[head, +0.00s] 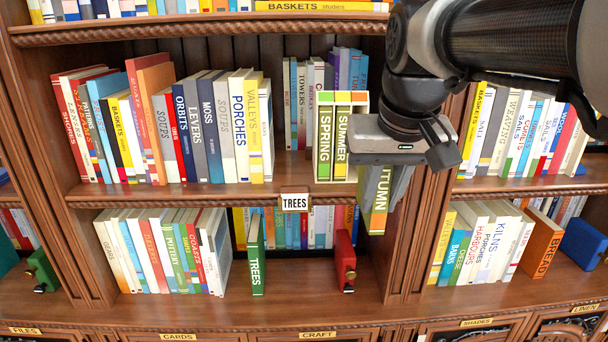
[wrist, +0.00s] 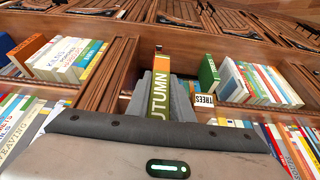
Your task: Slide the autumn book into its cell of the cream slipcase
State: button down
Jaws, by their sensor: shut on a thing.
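The cream slipcase (head: 361,103) stands upright on the middle shelf, with small coloured marks along its top. The green spring book (head: 325,142) and the summer book (head: 342,142) stand side by side in it. My arm hides part of its right side, so I cannot tell which cell is empty. My gripper (head: 386,190) is shut on the autumn book (head: 378,222), in front of and below the slipcase to the right. The book is olive with an orange end and hangs slightly tilted, apart from the slipcase. The wrist view shows its spine (wrist: 159,95) between the grey fingers.
A TREES label (head: 294,202) sits on the shelf edge left of the held book. A wooden upright (head: 408,240) stands close to its right. The lower bay holds a green TREES book (head: 256,255) and a red bookend (head: 345,262).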

jog(key=shift+w+p, duration=0.95)
jog(key=shift+w, duration=2)
jog(key=shift+w+p, duration=0.35)
jog(key=shift+w, duration=0.35)
jog(key=shift+w, duration=0.35)
jog(key=shift+w+p, duration=2.15)
jog(key=shift+w, duration=2)
jog(key=c, duration=1.5)
grip_release()
jog(key=v, duration=1.7)
jog(key=shift+s+a+r, duration=0.1)
jog(key=shift+s+r, duration=0.05)
jog(key=shift+r, duration=0.15)
